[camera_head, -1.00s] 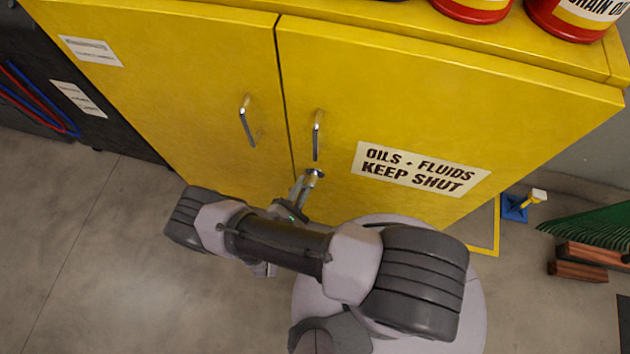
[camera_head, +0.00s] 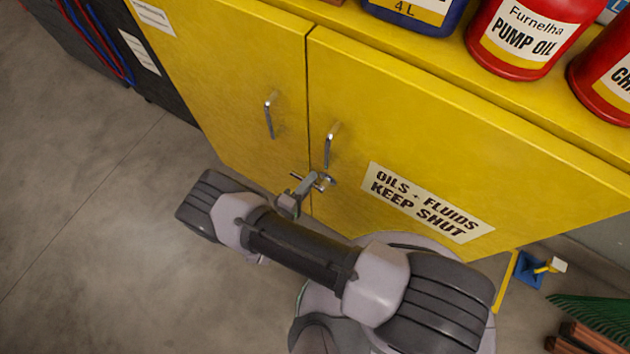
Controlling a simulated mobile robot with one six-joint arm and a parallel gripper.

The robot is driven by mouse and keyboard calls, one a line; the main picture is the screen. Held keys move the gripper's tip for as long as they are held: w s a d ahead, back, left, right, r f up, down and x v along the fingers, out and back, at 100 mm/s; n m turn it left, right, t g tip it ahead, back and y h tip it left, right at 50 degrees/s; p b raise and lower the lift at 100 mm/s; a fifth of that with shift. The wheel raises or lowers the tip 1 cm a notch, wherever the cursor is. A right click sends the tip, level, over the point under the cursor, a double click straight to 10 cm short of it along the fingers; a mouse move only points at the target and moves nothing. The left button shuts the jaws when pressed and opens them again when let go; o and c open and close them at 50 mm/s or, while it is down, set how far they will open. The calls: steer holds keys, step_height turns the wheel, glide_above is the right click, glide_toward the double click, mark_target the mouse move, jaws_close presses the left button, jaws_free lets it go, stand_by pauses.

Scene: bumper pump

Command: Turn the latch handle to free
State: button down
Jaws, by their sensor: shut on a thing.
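The latch handle (camera_head: 327,179) is a small metal piece low on the right door of the yellow cabinet (camera_head: 420,130), close to the seam between the doors and below the right pull handle (camera_head: 331,146). My gripper (camera_head: 312,182) is at the latch, shut on its handle. My arm comes in from the lower right and hides part of the doors' lower area. The jaws and the handle are small in the picture, so the exact angle of the handle is hard to tell. Both doors look closed.
A left pull handle (camera_head: 269,115) sticks out of the left door. A blue container (camera_head: 420,14) and red oil containers (camera_head: 526,38) stand on the cabinet top. A dark unit with cables (camera_head: 105,50) is at the left. A green broom (camera_head: 595,320) lies at the lower right. Floor is clear at the left.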

steer(key=shift+r+m, duration=0.2)
steer(key=shift+m, duration=0.2)
stand_by(0.3)
steer(key=c, duration=1.4)
jaws_free()
steer(key=p+v, duration=0.3)
steer(key=v, duration=1.4)
steer(key=shift+s+r, duration=0.15)
steer(key=shift+s, duration=0.15)
